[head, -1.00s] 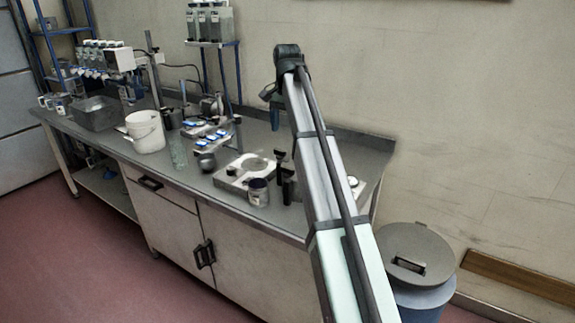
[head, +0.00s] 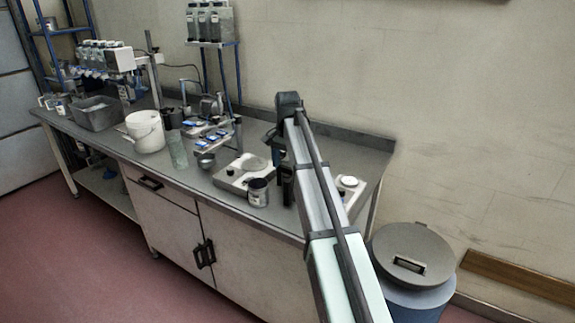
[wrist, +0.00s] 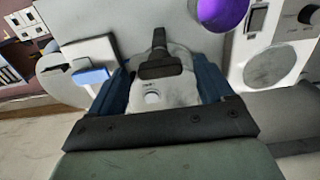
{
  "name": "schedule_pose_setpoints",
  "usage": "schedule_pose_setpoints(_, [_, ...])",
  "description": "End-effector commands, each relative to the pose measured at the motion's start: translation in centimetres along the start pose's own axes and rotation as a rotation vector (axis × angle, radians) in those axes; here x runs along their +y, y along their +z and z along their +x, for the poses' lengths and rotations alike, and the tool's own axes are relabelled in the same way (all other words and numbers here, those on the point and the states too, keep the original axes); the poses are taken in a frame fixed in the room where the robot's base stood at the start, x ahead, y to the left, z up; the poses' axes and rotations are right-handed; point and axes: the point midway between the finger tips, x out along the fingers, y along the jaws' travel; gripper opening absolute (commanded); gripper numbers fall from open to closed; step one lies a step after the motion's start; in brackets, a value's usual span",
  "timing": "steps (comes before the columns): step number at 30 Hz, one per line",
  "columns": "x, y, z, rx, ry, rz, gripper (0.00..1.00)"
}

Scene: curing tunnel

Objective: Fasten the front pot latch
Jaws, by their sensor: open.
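I cannot tell for sure whether this handle is the front pot latch. My gripper (wrist: 163,75) is open, with one blue finger on each side of this body. It looks empty, and contact is not clear. In the head view my gripper (head: 277,151) is low over the right part of the bench, largely hidden by my arm. A dark upright piece (head: 287,188) shows just below it.
A jar with a purple top (wrist: 220,12) is close ahead; in the head view the jar (head: 258,193) stands at the bench front. A hotplate (head: 232,179) is beside it. A white piece with a blue tab (wrist: 92,76) lies left. A lidded bin (head: 412,254) stands right.

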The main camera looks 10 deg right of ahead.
Motion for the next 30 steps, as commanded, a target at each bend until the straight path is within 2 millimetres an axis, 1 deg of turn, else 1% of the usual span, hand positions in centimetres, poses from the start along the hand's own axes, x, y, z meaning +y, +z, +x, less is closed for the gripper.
schedule_pose_setpoints(3, [0.02,0.02,0.43,0.000,0.000,0.000,0.81])
schedule_pose_setpoints(12, [0.00,0.00,0.49,0.000,0.000,0.000,0.80])
schedule_pose_setpoints(27, [0.00,0.00,0.47,0.000,0.000,0.000,0.32])
schedule_pose_setpoints(30, [0.00,0.00,0.47,0.000,0.000,0.000,0.25])
